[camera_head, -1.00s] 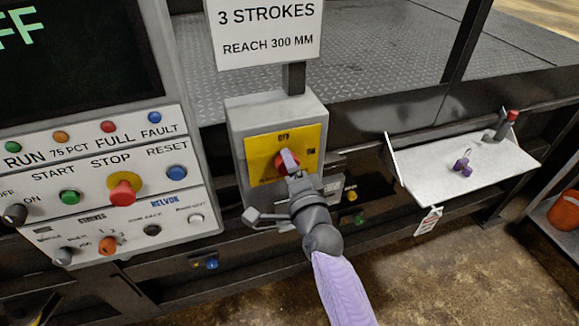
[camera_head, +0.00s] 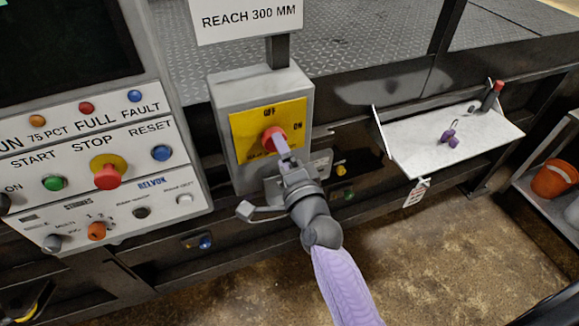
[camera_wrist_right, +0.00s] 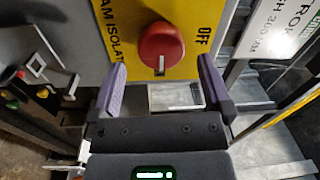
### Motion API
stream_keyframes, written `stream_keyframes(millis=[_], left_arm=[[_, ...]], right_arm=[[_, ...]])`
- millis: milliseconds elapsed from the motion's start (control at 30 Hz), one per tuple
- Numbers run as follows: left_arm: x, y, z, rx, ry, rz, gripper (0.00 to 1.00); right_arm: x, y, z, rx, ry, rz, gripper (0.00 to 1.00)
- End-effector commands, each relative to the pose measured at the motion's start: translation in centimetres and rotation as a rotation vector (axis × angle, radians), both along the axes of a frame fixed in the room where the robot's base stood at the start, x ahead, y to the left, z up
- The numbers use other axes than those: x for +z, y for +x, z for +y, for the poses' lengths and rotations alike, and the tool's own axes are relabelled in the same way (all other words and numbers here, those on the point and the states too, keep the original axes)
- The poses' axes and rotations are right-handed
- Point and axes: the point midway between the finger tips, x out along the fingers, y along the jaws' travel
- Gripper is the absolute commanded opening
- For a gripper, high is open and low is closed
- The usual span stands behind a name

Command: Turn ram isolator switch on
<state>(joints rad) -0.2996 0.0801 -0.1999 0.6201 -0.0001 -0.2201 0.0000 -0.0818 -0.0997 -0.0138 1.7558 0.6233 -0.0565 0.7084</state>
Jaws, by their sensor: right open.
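The ram isolator switch is a red round knob (camera_head: 272,138) on a yellow plate (camera_head: 240,129) on a grey box. OFF is printed above it and ON to its right. In the right wrist view the knob (camera_wrist_right: 161,45) has its white mark at the lower edge, a quarter turn from the OFF label at right. That matches the ON side in the head view. My right gripper (camera_head: 284,152) is just in front of the knob, lower right. Its fingers (camera_wrist_right: 161,72) are open and apart on either side, with visible gaps to the knob. My left gripper is out of view.
A button panel (camera_head: 120,200) with a red STOP button (camera_head: 106,176) stands left. A sign (camera_head: 245,18) is above the box. A white shelf (camera_head: 420,160) with small purple items is at right. An orange bucket (camera_head: 553,179) stands far right.

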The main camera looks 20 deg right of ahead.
Motion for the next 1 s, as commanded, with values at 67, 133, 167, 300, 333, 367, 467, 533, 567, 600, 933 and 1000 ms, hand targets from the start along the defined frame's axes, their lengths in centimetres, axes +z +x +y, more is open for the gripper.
stream_keyframes(millis=[67, 133, 167, 300, 333, 367, 467, 533, 567, 600, 933, 1000], left_arm=[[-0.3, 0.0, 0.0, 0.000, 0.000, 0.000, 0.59], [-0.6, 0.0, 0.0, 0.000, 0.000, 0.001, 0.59], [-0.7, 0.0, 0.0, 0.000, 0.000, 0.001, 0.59], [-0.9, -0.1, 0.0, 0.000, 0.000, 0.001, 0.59], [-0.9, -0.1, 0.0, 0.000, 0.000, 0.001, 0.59], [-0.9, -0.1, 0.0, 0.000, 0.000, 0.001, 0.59], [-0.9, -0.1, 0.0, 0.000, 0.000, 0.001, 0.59], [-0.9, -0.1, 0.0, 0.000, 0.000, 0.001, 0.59], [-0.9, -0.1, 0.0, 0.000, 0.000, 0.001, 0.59], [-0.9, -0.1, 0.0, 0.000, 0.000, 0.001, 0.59], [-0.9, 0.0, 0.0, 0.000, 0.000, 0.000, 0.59], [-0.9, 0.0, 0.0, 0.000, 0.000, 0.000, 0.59]], right_arm=[[-0.4, -2.0, -0.1, 0.001, 0.000, 0.003, 1.00], [-0.5, -3.7, -0.1, 0.001, 0.000, 0.003, 1.00], [-0.5, -4.3, -0.1, 0.001, 0.000, 0.003, 1.00], [-0.5, -6.1, -0.2, 0.000, 0.000, 0.001, 1.00], [-0.5, -6.2, -0.2, 0.000, 0.000, 0.000, 1.00], [-0.4, -6.3, -0.2, 0.000, 0.000, 0.001, 1.00], [-0.4, -6.4, -0.2, 0.000, 0.000, 0.000, 1.00], [-0.4, -6.4, -0.2, 0.000, 0.000, 0.000, 1.00], [-0.4, -6.4, -0.2, 0.000, 0.000, 0.000, 1.00], [-0.4, -6.4, -0.2, 0.000, 0.000, 0.000, 1.00], [-2.8, -8.2, 2.4, 0.208, -0.335, 0.184, 1.00], [-4.9, -10.3, 3.3, 0.350, -0.579, 0.320, 1.00]])
